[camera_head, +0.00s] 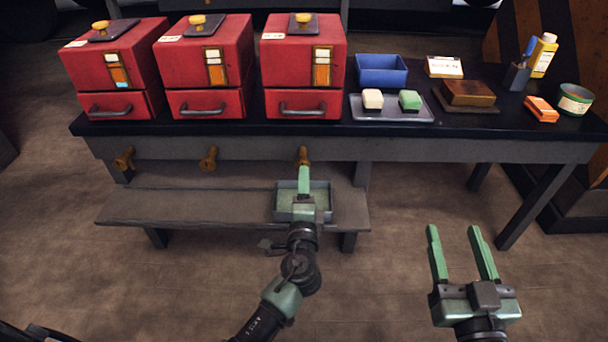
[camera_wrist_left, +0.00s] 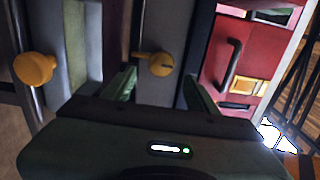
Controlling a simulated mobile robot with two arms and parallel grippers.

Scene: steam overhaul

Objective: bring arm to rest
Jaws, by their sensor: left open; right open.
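My left gripper (camera_head: 304,178) reaches in from the bottom and stands over the grey tray on the low bench, just in front of a round wooden knob (camera_head: 303,155) on the table's front. In the left wrist view its two green fingers (camera_wrist_left: 160,85) are apart, with a knob (camera_wrist_left: 160,64) showing between them beyond; whether they touch it I cannot tell. My right gripper (camera_head: 460,252) is open and empty over the floor at the lower right, its fingers pointing to the table.
Three red boxes (camera_head: 303,60) with drawers stand on the black table. A blue bin (camera_head: 381,70), a tray (camera_head: 391,116) with two blocks, a brown box (camera_head: 468,93) and a yellow bottle (camera_head: 544,54) stand to the right. The low bench (camera_head: 160,207) holds a grey tray (camera_head: 284,205).

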